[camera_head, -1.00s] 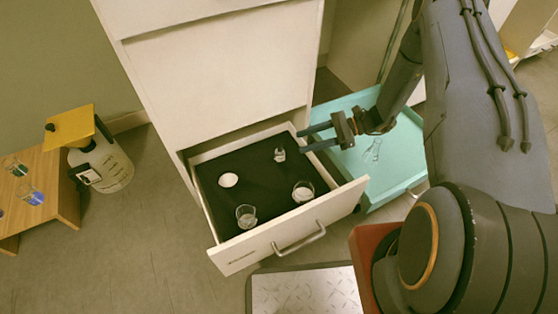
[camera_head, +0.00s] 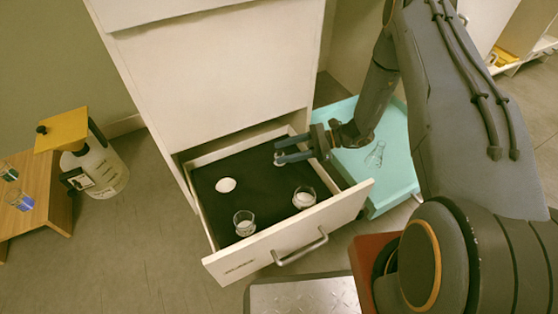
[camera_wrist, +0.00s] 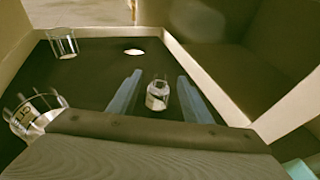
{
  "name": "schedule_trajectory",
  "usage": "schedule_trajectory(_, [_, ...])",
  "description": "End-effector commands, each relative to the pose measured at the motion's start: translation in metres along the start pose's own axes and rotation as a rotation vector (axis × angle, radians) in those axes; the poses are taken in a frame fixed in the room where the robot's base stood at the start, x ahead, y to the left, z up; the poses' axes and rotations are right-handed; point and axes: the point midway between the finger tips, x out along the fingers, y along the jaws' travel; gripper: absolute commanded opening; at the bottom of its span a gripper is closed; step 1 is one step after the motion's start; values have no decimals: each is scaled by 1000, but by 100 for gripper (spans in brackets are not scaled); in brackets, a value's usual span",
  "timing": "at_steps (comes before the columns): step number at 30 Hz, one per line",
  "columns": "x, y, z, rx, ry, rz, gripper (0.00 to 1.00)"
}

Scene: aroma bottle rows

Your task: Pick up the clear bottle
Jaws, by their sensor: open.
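The small clear bottle (camera_wrist: 157,95) stands in the open drawer (camera_head: 336,209), on its dark lining. In the wrist view it lies between the two fingers of my gripper (camera_wrist: 160,77), with a gap to each finger. My gripper (camera_head: 278,152) is open and reaches into the drawer from the right in the head view. There its fingers cover most of the bottle. I cannot tell how far the fingers are above the lining.
The drawer also holds two glass beakers, one at the front (camera_head: 244,223) and one at the right (camera_head: 303,197), and a white round item (camera_head: 226,185). A teal drawer (camera_head: 385,180) with a clear flask (camera_head: 375,154) stands at right. A wooden stand (camera_head: 45,215) is at left.

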Motion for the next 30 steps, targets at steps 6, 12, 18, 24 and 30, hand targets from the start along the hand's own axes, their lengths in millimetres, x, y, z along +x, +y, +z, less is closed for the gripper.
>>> schedule_trajectory(6, [0, 0, 0, 0, 0, 0, 25])
schedule_trajectory(12, [0, 0, 0, 0, 2, 1, 0])
schedule_trajectory(18, [0, 0, -2, 1, 4, 0, 0])
schedule_trajectory(24, [-1, 1, -2, 2, 6, 0, 0])
schedule_trajectory(30, [-5, 1, 12, 1, 5, 0, 0])
